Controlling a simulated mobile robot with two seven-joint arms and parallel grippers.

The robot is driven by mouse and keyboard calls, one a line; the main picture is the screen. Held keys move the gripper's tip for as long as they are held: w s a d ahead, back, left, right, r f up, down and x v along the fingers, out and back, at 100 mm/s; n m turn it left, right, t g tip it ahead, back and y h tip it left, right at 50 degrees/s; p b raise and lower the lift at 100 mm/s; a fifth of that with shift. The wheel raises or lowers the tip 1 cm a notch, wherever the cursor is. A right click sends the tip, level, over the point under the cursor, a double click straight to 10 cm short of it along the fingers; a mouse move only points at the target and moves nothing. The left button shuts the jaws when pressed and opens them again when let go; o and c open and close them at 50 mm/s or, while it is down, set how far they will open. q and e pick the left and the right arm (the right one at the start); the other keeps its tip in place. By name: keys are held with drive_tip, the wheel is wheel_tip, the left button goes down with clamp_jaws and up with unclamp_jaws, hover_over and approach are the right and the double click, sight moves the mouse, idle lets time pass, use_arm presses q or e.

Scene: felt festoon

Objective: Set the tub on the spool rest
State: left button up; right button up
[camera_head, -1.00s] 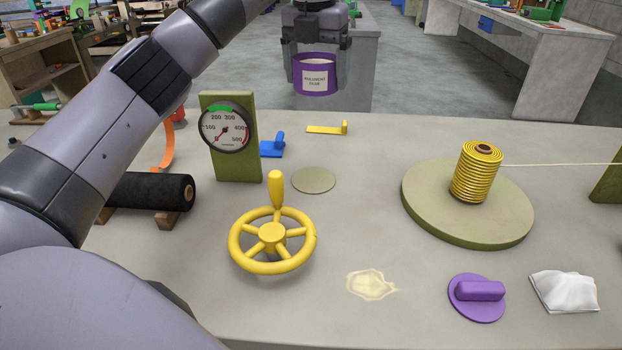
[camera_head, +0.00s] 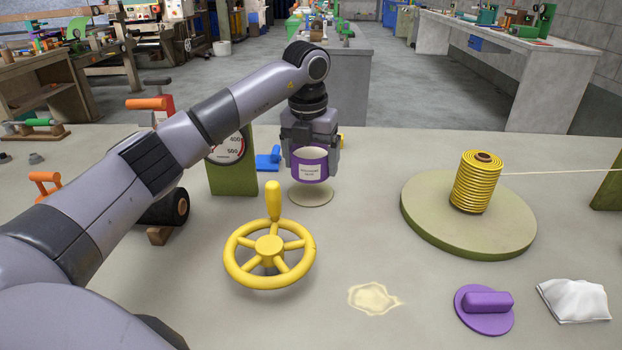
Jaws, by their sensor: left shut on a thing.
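A purple tub (camera_head: 310,173) with a white label and an open top is in my left gripper (camera_head: 311,163), which is shut on it. The tub is upright over a thin pale-green disc (camera_head: 312,198) on the table; I cannot tell whether it touches the disc. A wide round olive-green base (camera_head: 425,212) on the right bears an upright spool of yellow cord (camera_head: 476,182). On the left, a black roll (camera_head: 178,207) lies on a wooden cradle (camera_head: 160,236), partly hidden by my left arm. My right gripper is not in view.
A yellow handwheel (camera_head: 269,246) with an upright knob stands in front of the tub. A green gauge post (camera_head: 233,180) is beside my arm. A purple lid (camera_head: 484,310), a white cloth (camera_head: 573,299) and a pale spill (camera_head: 373,298) lie near the front. A cord runs right from the spool.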

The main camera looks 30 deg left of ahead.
sight(311, 192)
use_arm(q)
drive_tip(key=shift+f, duration=2.15)
drive_tip(key=shift+f, duration=0.2)
drive_tip(key=o, duration=1.1)
drive_tip(key=r, duration=0.4)
drive_tip(key=s+r, duration=0.1)
drive_tip(key=r, duration=0.7)
drive_tip(key=shift+s+d+r+p, duration=0.15)
drive_tip(key=shift+s+d+p, duration=0.05)
drive_tip(key=shift+p, duration=0.1)
